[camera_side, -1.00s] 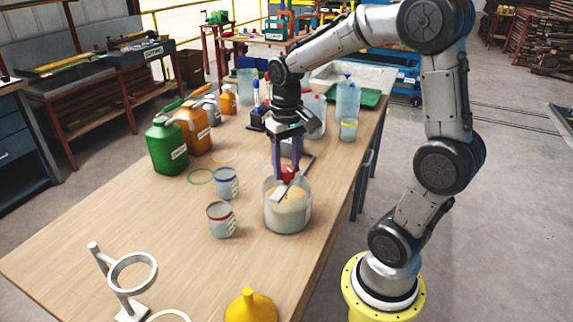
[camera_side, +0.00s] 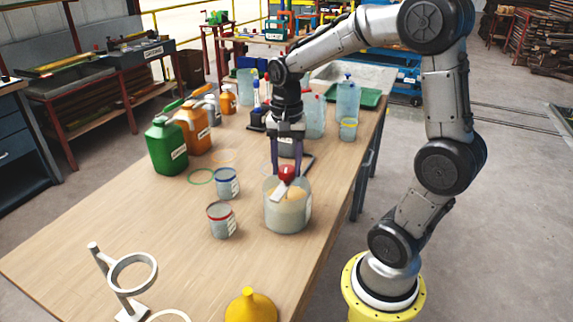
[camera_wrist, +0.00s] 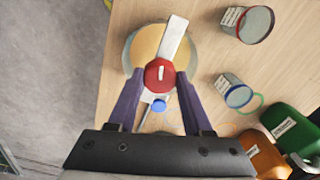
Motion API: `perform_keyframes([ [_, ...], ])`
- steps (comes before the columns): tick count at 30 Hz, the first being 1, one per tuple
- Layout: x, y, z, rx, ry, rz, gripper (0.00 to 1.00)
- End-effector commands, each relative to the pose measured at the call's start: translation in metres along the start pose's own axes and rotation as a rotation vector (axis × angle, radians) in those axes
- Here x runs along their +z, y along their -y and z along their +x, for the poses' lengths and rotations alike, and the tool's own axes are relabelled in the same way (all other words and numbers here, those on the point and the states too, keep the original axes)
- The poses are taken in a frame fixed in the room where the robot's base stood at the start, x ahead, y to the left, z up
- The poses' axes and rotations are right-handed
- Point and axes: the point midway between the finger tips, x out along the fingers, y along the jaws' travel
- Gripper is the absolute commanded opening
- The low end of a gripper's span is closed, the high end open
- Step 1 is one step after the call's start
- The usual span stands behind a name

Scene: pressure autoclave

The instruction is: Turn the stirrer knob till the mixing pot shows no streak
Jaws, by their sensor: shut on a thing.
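The mixing pot (camera_side: 288,215) is a clear tub with pale tan contents, standing near the table's right edge. A red stirrer knob (camera_side: 287,172) with a white bar (camera_side: 279,190) sits over its top. In the wrist view the knob (camera_wrist: 158,74) has a white mark, and the bar (camera_wrist: 174,38) reaches to the pot's upper right rim. My gripper (camera_wrist: 158,78) is shut on the knob, a purple finger on each side. The contents (camera_wrist: 146,42) look tan in the wrist view; the bar and knob cover part of them. A darker yellow patch (camera_side: 296,195) shows in the side view.
A red-rimmed cup (camera_side: 222,220) and a blue-rimmed cup (camera_side: 227,183) stand left of the pot. Green (camera_side: 166,146) and orange (camera_side: 194,128) jugs stand further back. A yellow funnel (camera_side: 250,306) and a ring stand (camera_side: 131,272) are in front. Bare table lies at left.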

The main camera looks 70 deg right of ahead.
Motion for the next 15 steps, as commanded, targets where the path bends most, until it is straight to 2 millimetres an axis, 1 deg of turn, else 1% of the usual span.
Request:
perform_keyframes([
  [6, -0.0001, 0.0001, -0.0013, -0.002, -0.001, 0.033, 0.0],
  [15, -0.0002, 0.0002, -0.0014, -0.002, -0.002, 0.036, 0.0],
])
